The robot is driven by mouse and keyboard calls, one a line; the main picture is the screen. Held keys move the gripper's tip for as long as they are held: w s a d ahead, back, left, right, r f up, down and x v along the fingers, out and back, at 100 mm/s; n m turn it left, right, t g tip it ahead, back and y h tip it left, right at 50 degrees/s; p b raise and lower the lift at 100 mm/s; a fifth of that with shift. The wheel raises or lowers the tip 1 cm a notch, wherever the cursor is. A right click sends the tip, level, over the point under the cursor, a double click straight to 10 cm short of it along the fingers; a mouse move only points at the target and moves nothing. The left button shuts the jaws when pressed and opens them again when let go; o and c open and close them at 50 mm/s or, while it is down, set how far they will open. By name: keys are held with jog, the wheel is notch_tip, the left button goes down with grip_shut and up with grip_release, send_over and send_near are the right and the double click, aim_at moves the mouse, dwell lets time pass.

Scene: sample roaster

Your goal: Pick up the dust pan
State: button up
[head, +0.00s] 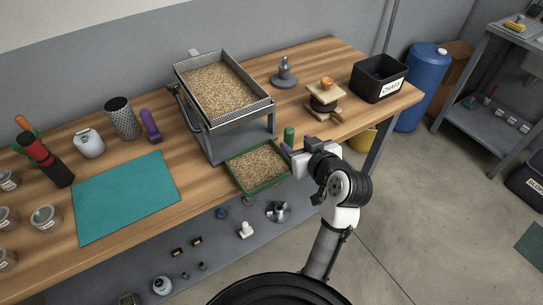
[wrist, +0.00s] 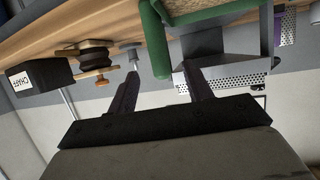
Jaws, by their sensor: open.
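The dust pan appears to be the green-rimmed tray (head: 231,174), filled with tan grain, at the table's front edge below the mesh-sided tray. Its green rim (wrist: 158,45) also shows at the top of the wrist view, in the picture between my fingers. My gripper (head: 293,157) is just right of the tray in the head view. In the wrist view my gripper (wrist: 160,72) has its two fingers apart with nothing held. I cannot tell how far the fingers are from the rim. My wrist hides part of the area right of the tray.
The mesh-sided tray (head: 265,103) of grain stands on a grey stand (head: 213,143). A green cylinder (head: 289,134) is close behind my gripper. A wooden-plated device (head: 326,92) and a black chaff box (head: 378,81) stand farther right. The teal mat (head: 125,195) is clear.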

aim_at(291, 139)
jog(key=x, duration=0.3)
jog(key=shift+w+a+p, duration=0.15)
jog(key=shift+w+p, duration=0.05)
jog(key=shift+p, duration=0.2)
jog(key=p+x, duration=0.1)
jog(key=x, duration=0.4)
jog(key=shift+s+f+p, duration=0.15)
jog(key=shift+f+p, duration=0.1)
jog(key=shift+p, duration=0.15)
grip_shut()
